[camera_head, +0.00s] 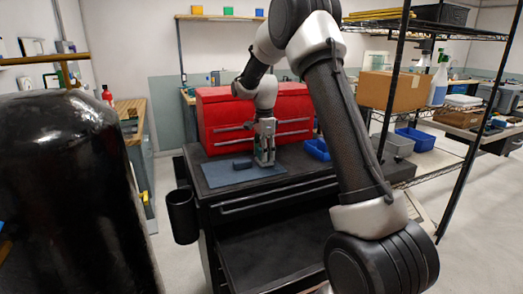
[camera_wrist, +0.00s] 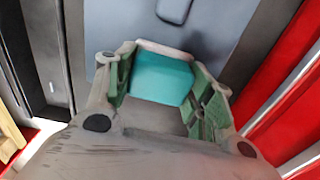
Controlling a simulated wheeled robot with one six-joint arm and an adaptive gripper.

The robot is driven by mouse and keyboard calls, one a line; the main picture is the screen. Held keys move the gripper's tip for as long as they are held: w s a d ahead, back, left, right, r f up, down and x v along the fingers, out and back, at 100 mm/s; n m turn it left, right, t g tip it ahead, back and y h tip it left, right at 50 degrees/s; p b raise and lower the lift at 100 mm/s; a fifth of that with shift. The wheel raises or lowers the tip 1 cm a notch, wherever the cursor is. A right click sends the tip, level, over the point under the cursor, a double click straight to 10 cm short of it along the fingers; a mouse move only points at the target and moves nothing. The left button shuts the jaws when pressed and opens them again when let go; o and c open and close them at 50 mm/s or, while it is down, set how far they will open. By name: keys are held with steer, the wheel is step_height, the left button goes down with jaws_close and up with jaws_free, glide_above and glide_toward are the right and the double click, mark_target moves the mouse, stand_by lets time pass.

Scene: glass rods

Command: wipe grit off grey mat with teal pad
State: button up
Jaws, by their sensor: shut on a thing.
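The grey mat (camera_head: 222,178) lies flat on top of a dark tool cart and looks blue-grey. It also shows in the wrist view (camera_wrist: 120,22). My gripper (camera_head: 264,160) points down over the right part of the mat. In the wrist view my gripper (camera_wrist: 165,88) is shut on the teal pad (camera_wrist: 161,76), which sits between its two green-lined fingers. Whether the pad touches the mat I cannot tell. I cannot make out any grit at this size; part of the mat is hidden by my gripper.
A dark blue-grey block (camera_head: 242,163) rests on the mat, left of my gripper; it also shows in the wrist view (camera_wrist: 174,9). A red tool chest (camera_head: 220,115) stands close behind the mat. A blue bin (camera_head: 317,149) is to the right.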

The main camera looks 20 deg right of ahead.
steer(key=shift+s, duration=3.8)
step_height(320, 180, up, 6)
step_height(320, 180, up, 3)
steer(key=shift+r, duration=0.1)
